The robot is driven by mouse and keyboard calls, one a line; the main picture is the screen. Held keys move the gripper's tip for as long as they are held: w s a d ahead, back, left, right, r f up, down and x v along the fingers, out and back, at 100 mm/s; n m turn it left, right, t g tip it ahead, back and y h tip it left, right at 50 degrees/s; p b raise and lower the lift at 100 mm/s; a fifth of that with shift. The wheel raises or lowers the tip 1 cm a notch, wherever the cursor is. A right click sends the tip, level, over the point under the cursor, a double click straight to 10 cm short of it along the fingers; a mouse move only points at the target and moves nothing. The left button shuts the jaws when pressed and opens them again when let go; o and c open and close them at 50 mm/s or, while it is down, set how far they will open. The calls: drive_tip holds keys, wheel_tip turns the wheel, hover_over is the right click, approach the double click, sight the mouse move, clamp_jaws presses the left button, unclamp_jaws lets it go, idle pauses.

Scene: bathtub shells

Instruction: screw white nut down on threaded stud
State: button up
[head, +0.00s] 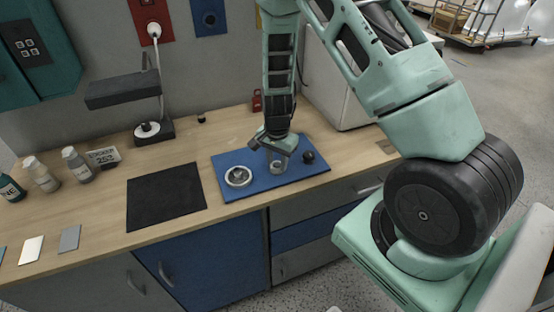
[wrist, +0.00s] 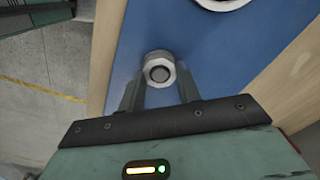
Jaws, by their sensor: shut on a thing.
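The white nut (wrist: 158,57) is a pale ring between the two fingers of my gripper (wrist: 159,84) in the wrist view. The grey end of the threaded stud (wrist: 159,74) shows inside its opening, so the nut is around the stud. My gripper is shut on the nut, with one finger at each side. In the head view, my gripper (head: 276,151) points down over the blue mat at a small grey piece (head: 277,167). Nut and stud are too small to tell apart there, and how far down the nut sits cannot be told.
The blue mat (head: 228,160) lies on the wooden bench (head: 100,205). A pale metallic ring (head: 238,177) sits left of my gripper and a black knob (head: 308,157) right of it. A black mat (head: 165,196) lies farther left. A white box (head: 340,90) stands behind.

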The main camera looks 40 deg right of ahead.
drive_tip(key=m+p, duration=0.1)
drive_tip(key=m, duration=0.3)
drive_tip(key=shift+r, duration=0.15)
drive_tip(key=m+p, duration=0.1)
drive_tip(key=m, duration=0.2)
drive_tip(key=shift+m, duration=0.4)
drive_tip(key=o, duration=0.6)
drive_tip(key=shift+m+p, duration=0.3)
drive_tip(key=o, duration=0.5)
drive_tip(key=shift+o, duration=0.2)
wheel_tip(320, 180, up, 17)
drive_tip(key=b, duration=0.1)
